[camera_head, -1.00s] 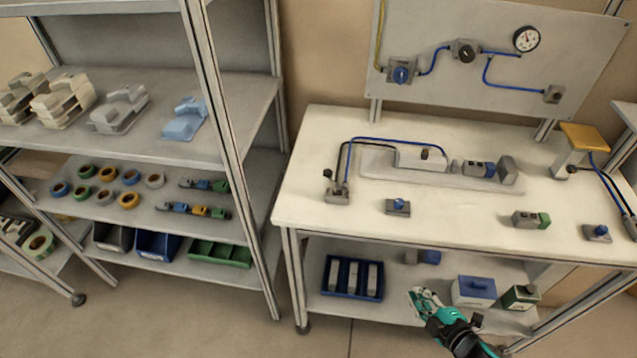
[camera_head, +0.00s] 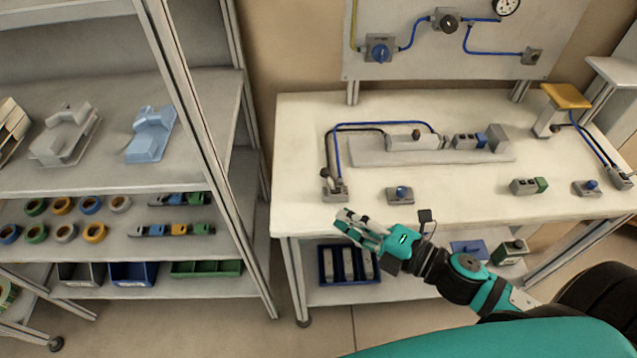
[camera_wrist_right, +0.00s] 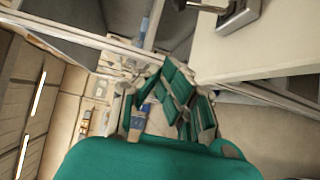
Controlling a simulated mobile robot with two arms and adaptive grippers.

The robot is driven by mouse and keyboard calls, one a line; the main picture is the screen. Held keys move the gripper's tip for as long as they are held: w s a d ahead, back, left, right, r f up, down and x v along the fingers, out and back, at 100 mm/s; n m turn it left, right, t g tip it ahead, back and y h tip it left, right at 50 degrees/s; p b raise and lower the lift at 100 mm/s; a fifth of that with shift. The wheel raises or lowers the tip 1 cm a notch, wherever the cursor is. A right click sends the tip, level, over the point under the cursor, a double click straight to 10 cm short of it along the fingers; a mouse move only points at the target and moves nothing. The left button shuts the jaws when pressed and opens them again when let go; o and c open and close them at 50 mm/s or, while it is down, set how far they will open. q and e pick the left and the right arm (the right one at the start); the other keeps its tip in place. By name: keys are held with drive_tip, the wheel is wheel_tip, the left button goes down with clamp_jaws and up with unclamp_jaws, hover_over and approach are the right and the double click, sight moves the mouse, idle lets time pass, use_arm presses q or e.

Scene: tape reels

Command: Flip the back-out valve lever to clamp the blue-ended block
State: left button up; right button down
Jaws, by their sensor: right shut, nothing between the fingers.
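A grey valve block with a small black-knobbed lever (camera_head: 335,188) stands at the left front of the white workbench (camera_head: 300,140). Blue and black hoses run from it to a grey cylinder (camera_head: 412,142) on a long plate. The blue-ended block (camera_head: 468,141) lies on that plate between the cylinder's rod and a grey end stop (camera_head: 498,138); a gap at the rod is too small to judge. My right gripper (camera_head: 350,222) is shut and empty at the bench's front edge, just in front of the valve, apart from it. It also shows in the right wrist view (camera_wrist_right: 168,100). My left gripper is out of view.
A block with a blue knob (camera_head: 400,194) stands right of the valve, and a green-ended block (camera_head: 528,186) farther right. A yellow-topped stand (camera_head: 565,96) is at the back right. Shelves (camera_head: 205,120) with reels stand left. A blue bin (camera_head: 325,268) sits under the bench.

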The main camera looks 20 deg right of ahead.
sight(329, 180)
drive_tip(key=p+x, duration=0.1)
drive_tip(key=x, duration=0.2)
drive_tip(key=p+x, duration=0.1)
drive_tip(key=x, duration=0.3)
drive_tip(key=shift+w+r+p, duration=0.15)
drive_tip(key=shift+p, duration=0.25)
drive_tip(key=p+x, duration=0.1)
drive_tip(key=x, duration=0.2)
drive_tip(key=shift+a, duration=0.1)
drive_tip(key=d, duration=0.1)
drive_tip(key=w+d+p, duration=0.1)
drive_tip(key=shift+w+d, duration=0.1)
drive_tip(key=shift+d, duration=0.25)
drive_tip(key=shift+w+d, duration=0.1)
drive_tip(key=shift+d, duration=0.4)
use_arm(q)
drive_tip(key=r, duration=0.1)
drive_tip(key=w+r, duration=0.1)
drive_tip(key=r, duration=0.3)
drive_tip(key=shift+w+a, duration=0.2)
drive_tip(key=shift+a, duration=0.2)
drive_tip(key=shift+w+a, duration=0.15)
